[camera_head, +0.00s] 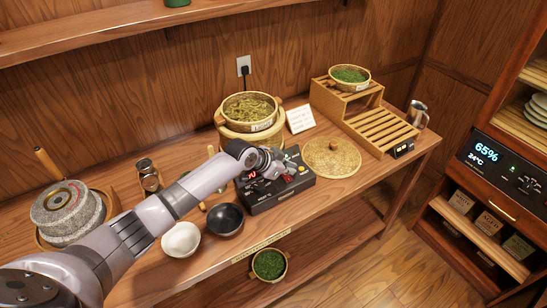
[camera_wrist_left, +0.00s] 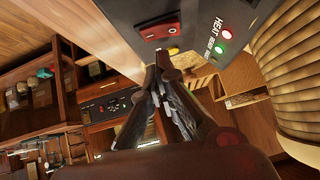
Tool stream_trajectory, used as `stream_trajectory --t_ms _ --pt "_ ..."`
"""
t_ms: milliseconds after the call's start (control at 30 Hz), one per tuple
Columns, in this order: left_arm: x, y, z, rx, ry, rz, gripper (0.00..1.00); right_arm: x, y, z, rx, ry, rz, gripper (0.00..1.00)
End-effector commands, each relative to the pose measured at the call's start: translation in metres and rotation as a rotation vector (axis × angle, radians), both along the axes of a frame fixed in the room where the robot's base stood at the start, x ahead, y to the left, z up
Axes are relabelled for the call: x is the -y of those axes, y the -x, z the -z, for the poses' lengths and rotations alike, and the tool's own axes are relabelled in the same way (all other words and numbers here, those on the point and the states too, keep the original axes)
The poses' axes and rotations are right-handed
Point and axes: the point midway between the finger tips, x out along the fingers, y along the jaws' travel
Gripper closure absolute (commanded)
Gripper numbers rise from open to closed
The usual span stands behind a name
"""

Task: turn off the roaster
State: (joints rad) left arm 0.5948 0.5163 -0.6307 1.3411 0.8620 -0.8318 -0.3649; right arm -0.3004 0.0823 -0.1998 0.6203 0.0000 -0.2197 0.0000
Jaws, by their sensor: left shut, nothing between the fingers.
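The roaster (camera_head: 266,202) is a black box with a control panel near the table's front edge. Red digits (camera_head: 252,175) glow on its panel, partly behind my arm. The wrist view shows a red rocker switch (camera_wrist_left: 160,30) in a black frame, the word HEAT, a red light (camera_wrist_left: 227,34) and a green light (camera_wrist_left: 220,49). My left gripper (camera_head: 285,166) is over the roaster panel in the head view. In the wrist view its fingers (camera_wrist_left: 162,62) are shut and empty near the switch; I cannot tell whether they touch the panel. My right gripper is out of view.
A black bowl (camera_head: 225,219) and a white bowl (camera_head: 181,239) sit left of the roaster. A woven round lid (camera_head: 332,157) lies to its right, and a basket of leaves (camera_head: 250,109) stands behind. A stone mill (camera_head: 66,210) is at the far left.

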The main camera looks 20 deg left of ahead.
Motion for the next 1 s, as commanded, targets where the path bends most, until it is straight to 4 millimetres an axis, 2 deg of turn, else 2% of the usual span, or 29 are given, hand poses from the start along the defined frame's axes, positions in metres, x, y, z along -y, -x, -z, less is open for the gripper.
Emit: stream_trajectory --t_ms 33,67,133,400,600,1000 --pt "0.002 -0.001 -0.020 0.003 0.001 0.000 1.00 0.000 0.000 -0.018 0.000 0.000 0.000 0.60" --pt "0.003 -0.001 -0.026 0.004 0.000 0.000 1.00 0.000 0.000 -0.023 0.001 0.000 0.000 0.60" --pt "-0.002 0.006 -0.024 0.004 -0.003 -0.001 1.00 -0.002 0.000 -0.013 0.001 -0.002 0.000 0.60" --pt "-0.022 0.037 -0.061 0.007 -0.002 -0.002 1.00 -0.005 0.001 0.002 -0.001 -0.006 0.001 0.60" --pt "-0.031 0.054 -0.081 0.006 -0.001 -0.002 1.00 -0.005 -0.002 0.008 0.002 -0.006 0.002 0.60" --pt "-0.034 0.060 -0.089 0.004 0.000 -0.002 1.00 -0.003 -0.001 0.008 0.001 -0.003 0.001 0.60"
